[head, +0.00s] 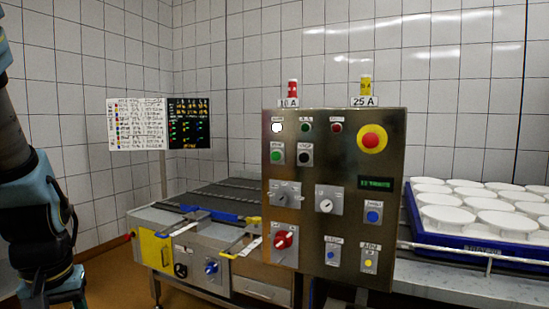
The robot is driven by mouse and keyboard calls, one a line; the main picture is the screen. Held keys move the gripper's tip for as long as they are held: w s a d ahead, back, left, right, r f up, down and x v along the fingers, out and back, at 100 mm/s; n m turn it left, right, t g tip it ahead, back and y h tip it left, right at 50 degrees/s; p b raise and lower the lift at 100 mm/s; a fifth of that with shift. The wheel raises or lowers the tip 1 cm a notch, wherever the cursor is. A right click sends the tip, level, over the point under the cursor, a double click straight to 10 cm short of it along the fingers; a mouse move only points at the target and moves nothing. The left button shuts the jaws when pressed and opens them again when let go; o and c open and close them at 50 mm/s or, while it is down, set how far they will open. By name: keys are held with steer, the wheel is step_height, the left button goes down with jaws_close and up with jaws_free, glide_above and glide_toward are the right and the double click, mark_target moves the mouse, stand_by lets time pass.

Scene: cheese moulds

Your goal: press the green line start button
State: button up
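A green push button (277,156) sits on a small pale plate at the upper left of the upright steel control panel (350,200). The small label above it is too blurred to read surely. A black button (305,157) is just to its right. A dark green round lamp or button (305,127) is in the row above, between a bright white one (277,127) and a dark red one (337,127). My arm hangs at the far left edge, well apart from the panel. Its end runs out of the picture, so my gripper is not seen.
The panel also has a red mushroom button on yellow (371,139), a red rotary switch (284,240), knobs and blue and yellow buttons. A conveyor (225,195) stands behind left. A blue tray (470,243) of white moulds is right. Floor shows at lower left.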

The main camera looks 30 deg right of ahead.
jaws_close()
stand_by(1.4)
